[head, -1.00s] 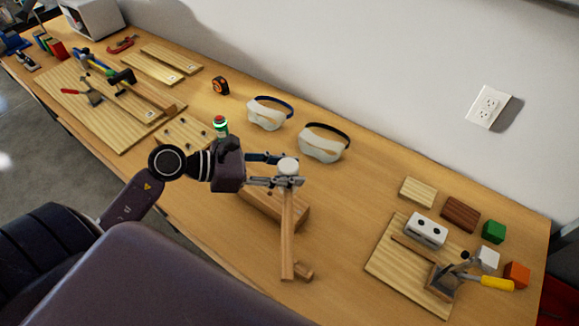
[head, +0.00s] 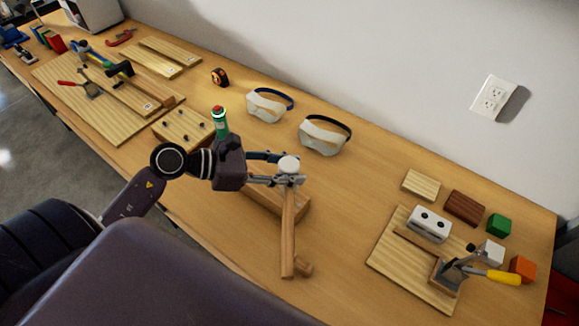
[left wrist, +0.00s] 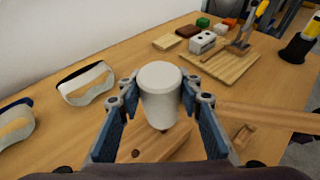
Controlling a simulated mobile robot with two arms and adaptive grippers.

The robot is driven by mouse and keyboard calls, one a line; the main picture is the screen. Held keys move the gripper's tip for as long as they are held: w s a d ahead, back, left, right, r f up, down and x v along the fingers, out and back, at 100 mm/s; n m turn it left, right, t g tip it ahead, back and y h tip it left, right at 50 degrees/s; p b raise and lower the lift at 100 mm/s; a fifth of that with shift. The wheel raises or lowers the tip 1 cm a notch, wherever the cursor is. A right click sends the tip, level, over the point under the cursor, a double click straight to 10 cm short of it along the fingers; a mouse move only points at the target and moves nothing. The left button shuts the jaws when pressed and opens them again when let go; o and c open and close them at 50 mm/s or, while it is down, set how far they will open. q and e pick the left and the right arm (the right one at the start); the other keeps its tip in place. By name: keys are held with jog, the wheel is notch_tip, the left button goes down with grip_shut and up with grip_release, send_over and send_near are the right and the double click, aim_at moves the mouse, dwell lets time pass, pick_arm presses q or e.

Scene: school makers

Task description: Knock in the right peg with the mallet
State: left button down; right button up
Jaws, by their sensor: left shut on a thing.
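My left gripper (head: 288,180) is shut on the mallet's white cylindrical head (head: 289,164), which also shows between the fingers in the left wrist view (left wrist: 160,92). The mallet's wooden handle (head: 288,235) points toward the near table edge in the head view and right in the wrist view (left wrist: 270,115). A wooden block (head: 262,203) is below the head, with a dark round spot on its top (left wrist: 135,153). The head and gripper hide part of the block, and I cannot make out a right peg. My right gripper is not in view.
Two pairs of goggles (head: 325,135) stand toward the wall. A green bottle (head: 220,123) stands behind my left wrist, beside a board with dark knobs (head: 170,132). At right, a board (head: 385,262) holds tools, with coloured blocks around it. Bare table lies between.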

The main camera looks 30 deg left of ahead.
pick_arm(q)
notch_tip(320, 180, down, 4)
jog(key=b, duration=0.2)
jog(key=shift+b, duration=0.4)
notch_tip(320, 180, up, 5)
jog(key=p, duration=0.4)
jog(key=shift+r, duration=0.2)
pick_arm(e)
jog(key=shift+r, duration=0.1)
pick_arm(q)
jog(key=shift+f, duration=0.1)
notch_tip(320, 180, down, 6)
jog(key=b, duration=0.5)
pick_arm(e)
notch_tip(320, 180, down, 5)
pick_arm(q)
notch_tip(320, 180, up, 6)
jog(key=p, duration=0.4)
jog(key=shift+f, duration=0.15)
pick_arm(e)
notch_tip(320, 180, up, 4)
jog(key=shift+f, duration=0.1)
pick_arm(q)
jog(key=shift+f, duration=0.1)
